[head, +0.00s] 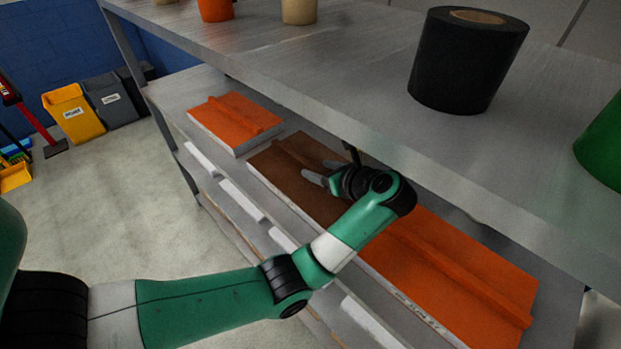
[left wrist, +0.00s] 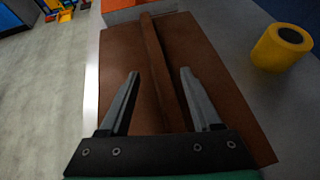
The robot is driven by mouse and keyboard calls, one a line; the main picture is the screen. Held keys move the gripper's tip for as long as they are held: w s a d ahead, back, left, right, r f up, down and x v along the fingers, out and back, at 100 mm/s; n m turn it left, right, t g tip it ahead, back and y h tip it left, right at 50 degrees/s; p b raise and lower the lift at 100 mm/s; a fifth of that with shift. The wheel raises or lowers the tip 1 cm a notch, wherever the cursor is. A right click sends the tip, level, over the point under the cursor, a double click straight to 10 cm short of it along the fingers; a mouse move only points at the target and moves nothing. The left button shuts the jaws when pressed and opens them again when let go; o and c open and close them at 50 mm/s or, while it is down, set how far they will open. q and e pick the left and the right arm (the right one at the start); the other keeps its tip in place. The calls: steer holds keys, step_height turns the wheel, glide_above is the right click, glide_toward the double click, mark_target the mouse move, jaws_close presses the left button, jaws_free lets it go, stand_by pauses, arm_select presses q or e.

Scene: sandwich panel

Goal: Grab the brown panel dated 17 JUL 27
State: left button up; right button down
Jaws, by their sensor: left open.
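The brown panel (head: 273,163) lies flat on the lower shelf in the head view, between two orange panels. A raised brown rib runs along its length. It also fills the middle of the left wrist view (left wrist: 125,55). My left gripper (head: 322,172) is over the brown panel. In the left wrist view my left gripper (left wrist: 158,75) is open, with one finger on each side of the rib and nothing held. I cannot tell whether the fingertips touch the panel. No date is readable on the brown panel. My right gripper is not in view.
Orange panels lie beyond (head: 215,125) and nearer (head: 450,270) on the same shelf. The upper shelf (head: 340,75) overhangs close to my left gripper and carries a black roll (head: 460,65). A yellow roll (left wrist: 275,50) stands right of the brown panel.

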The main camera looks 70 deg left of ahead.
arm_select(q)
steer(key=x, duration=0.2)
steer(key=shift+s+a+f, duration=0.1)
steer(key=shift+a+f, duration=0.05)
steer(key=shift+a, duration=0.1)
jaws_close()
stand_by(1.1)
